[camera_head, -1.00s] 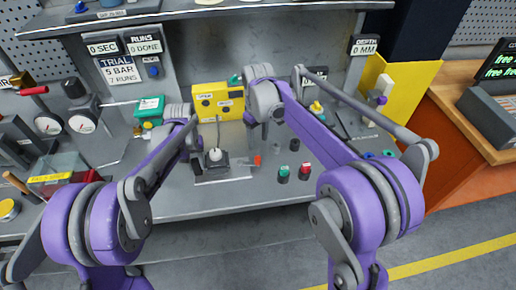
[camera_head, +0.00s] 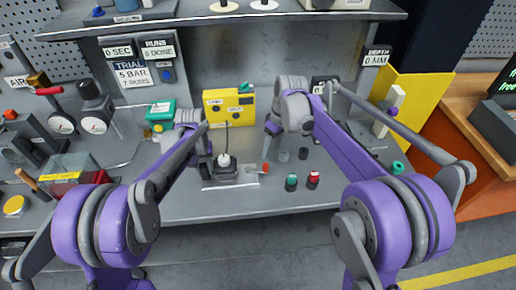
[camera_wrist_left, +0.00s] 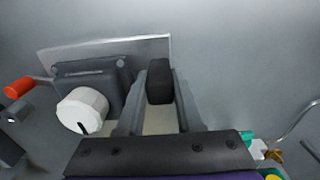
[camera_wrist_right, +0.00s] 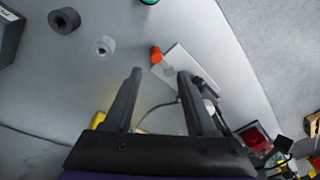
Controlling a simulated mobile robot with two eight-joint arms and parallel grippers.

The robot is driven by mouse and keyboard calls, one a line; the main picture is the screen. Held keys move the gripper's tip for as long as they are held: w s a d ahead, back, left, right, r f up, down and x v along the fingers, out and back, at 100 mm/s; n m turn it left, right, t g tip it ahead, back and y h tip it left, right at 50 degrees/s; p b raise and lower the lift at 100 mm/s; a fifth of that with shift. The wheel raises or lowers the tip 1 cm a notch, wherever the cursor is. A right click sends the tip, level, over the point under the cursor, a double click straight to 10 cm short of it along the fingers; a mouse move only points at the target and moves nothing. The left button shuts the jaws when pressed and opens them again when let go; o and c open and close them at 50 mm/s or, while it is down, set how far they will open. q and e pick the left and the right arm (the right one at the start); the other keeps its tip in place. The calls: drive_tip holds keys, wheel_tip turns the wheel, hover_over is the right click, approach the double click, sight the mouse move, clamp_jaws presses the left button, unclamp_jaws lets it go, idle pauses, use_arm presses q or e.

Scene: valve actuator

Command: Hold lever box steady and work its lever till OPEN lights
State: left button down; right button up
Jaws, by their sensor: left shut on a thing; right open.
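The lever box (camera_head: 226,174) is a dark box with a white knob on a pale plate on the bench. Its lever ends in an orange-red tip (camera_head: 265,168) at the right in the head view. My left gripper (camera_head: 205,166) is at the box's left side. In the left wrist view its fingers close on a dark upright block (camera_wrist_left: 159,82) beside the knob (camera_wrist_left: 82,110). My right gripper (camera_wrist_right: 158,72) is open and empty, with the orange-red tip (camera_wrist_right: 156,54) just beyond its fingers. The yellow lamp box (camera_head: 229,106) stands behind; I cannot tell whether a lamp is lit.
A green connector (camera_head: 291,182) and a red one (camera_head: 313,179) stand right of the lever. Gauges (camera_head: 93,123) and a green box (camera_head: 160,115) are at the left. A thin cable rises behind the lever box. The bench's front strip is clear.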

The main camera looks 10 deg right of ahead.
sight(267, 166)
drive_tip(key=s+d+f+n+t+y, duration=0.2)
drive_tip(key=s+d+n+t+y, duration=0.15)
drive_tip(key=d+y, duration=0.25)
drive_tip(key=shift+n+t, duration=0.25)
drive_tip(key=shift+n, duration=0.2)
drive_tip(key=x, duration=1.2)
drive_tip(key=shift+w+r, duration=0.1)
drive_tip(key=shift+w, duration=0.05)
clamp_jaws()
idle(0.5)
